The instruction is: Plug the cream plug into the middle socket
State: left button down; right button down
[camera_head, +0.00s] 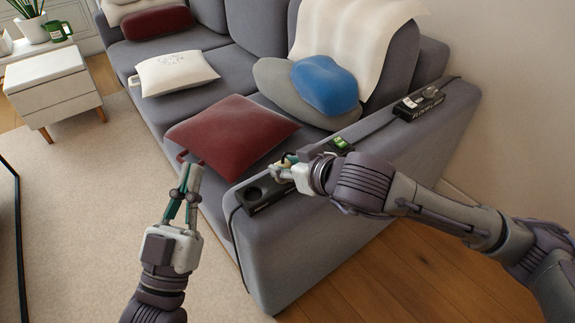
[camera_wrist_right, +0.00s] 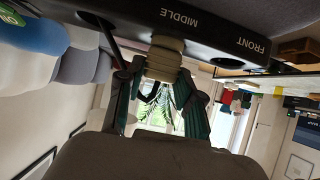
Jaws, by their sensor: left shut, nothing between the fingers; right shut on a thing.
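The cream plug (camera_wrist_right: 166,58) is between the fingers of my right gripper (camera_wrist_right: 160,82) in the right wrist view. It meets the black power strip (camera_wrist_right: 215,42) at the MIDDLE label; how deep it sits in the socket cannot be told. In the head view the strip (camera_head: 262,203) lies on the sofa armrest, and my right gripper (camera_head: 287,168) is over its middle, mostly covering the plug. The front socket (camera_wrist_right: 228,62) is an empty dark round hole. My left gripper (camera_head: 187,188) is shut and empty, left of the armrest.
A green thing (camera_head: 340,143) is at the strip's far end. A second black strip (camera_head: 419,104) lies farther back on the armrest (camera_head: 310,250). A red cushion (camera_head: 232,132) and a blue cushion (camera_head: 325,84) lie on the sofa. The carpet (camera_head: 80,200) at left is clear.

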jog(key=shift+f+b, duration=0.3)
jog(key=shift+b, duration=0.05)
jog(key=c, duration=0.7)
grip_release()
pick_arm(q)
jog(key=s+r+t+h, duration=0.1)
jog(key=s+r+t, duration=0.1)
jog(key=shift+r, duration=0.3)
pick_arm(e)
jog(key=shift+o, duration=0.2)
jog(key=shift+v, duration=2.5)
pick_arm(q)
jog(key=shift+w+f+g+y, duration=0.4)
jog(key=shift+w+f, duration=0.05)
jog(key=shift+f, duration=0.25)
jog(key=shift+r, duration=0.1)
